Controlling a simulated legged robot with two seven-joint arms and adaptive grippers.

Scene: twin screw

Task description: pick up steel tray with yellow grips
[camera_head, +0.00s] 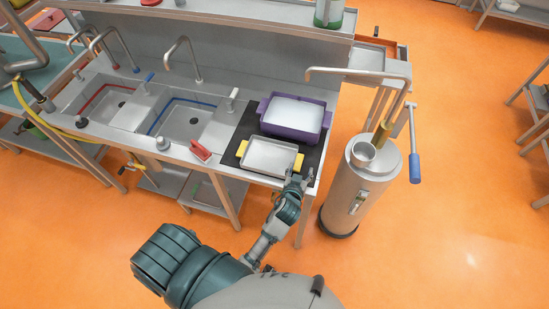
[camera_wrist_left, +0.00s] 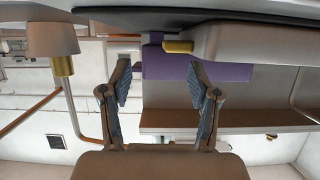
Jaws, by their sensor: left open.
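The steel tray with yellow grips (camera_head: 268,157) lies on a black mat (camera_head: 231,159) at the right end of the sink counter. One yellow grip (camera_head: 241,148) is on its left side and the other (camera_head: 299,163) on its right. My left gripper (camera_head: 299,176) is open and empty just in front of the right grip, apart from it as far as I can see. In the left wrist view, which is upside down, the open fingers (camera_wrist_left: 159,75) stand below the yellow grip (camera_wrist_left: 178,47) and the tray's side (camera_wrist_left: 255,45). My right gripper is out of view.
A purple-handled bin (camera_head: 295,116) stands right behind the tray. A steel cylinder (camera_head: 357,190) with a blue-handled lever (camera_head: 414,165) stands to the right of the counter. A red-handled item (camera_head: 200,150) and sinks (camera_head: 185,122) are to the left. Orange floor is free in front.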

